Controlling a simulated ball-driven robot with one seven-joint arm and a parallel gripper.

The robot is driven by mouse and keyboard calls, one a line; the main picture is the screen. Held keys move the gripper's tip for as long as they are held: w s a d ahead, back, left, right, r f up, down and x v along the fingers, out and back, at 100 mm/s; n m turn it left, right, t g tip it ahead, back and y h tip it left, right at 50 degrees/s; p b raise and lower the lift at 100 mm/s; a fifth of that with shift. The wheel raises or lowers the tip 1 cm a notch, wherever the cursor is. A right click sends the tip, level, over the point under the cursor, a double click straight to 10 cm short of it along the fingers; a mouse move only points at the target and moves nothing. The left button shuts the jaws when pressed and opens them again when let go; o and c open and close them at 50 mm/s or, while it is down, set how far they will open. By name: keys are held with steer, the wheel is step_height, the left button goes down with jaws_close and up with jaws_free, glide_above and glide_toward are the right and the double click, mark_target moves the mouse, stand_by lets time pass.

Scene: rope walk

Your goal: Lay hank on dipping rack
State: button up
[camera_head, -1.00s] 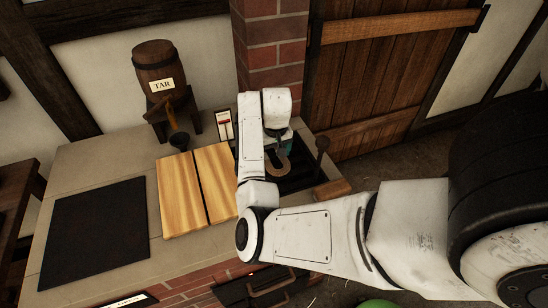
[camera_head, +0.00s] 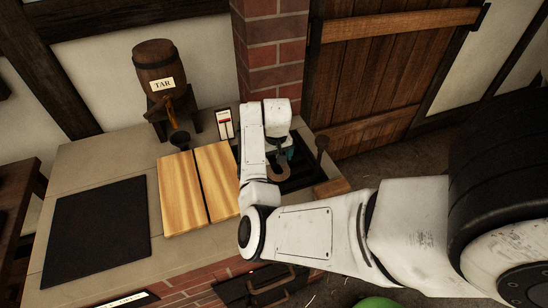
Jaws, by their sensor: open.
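A tan-brown curved loop, which looks like the hank (camera_head: 270,171), lies on or just above a dark slatted frame (camera_head: 304,168) at the right end of the counter. This frame may be the dipping rack, but I cannot be sure. My gripper (camera_head: 283,156) is over the frame, close to the loop, with its jaws open. My white wrist and forearm hide much of the gripper, the loop and the frame's left side. I cannot tell whether the fingers touch the loop.
Two wooden boards (camera_head: 184,192) lie left of my arm, and a black mat (camera_head: 97,228) lies farther left. A dark-handled upright (camera_head: 321,150) stands at the frame's right.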

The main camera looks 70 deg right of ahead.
steer(key=shift+r, duration=0.1)
step_height(320, 180, up, 12)
steer(key=s+a, duration=0.1)
steer(key=n+h, duration=0.2)
steer(key=n, duration=0.1)
glide_toward(276, 168)
steer(key=a+r, duration=0.3)
steer(key=a, duration=0.1)
steer(key=s+a+f+n, duration=0.1)
steer(key=a, duration=0.2)
steer(key=s+a+f+n, duration=0.1)
steer(key=a+f, duration=0.1)
steer(key=a, duration=0.2)
steer(key=s+a+f+n, duration=0.1)
steer(key=a, duration=0.2)
steer(key=shift+a+f, duration=0.15)
steer(key=shift+f, duration=0.05)
steer(key=s+a+f+n+y, duration=0.1)
steer(key=s+a, duration=0.2)
steer(key=a, duration=0.4)
steer(key=s+a+f+n+y, duration=0.1)
steer(key=s+a+f+n, duration=0.1)
steer(key=s+a, duration=0.2)
steer(key=a, duration=0.3)
steer(key=shift+f+y, duration=0.25)
steer(key=shift+y, duration=0.15)
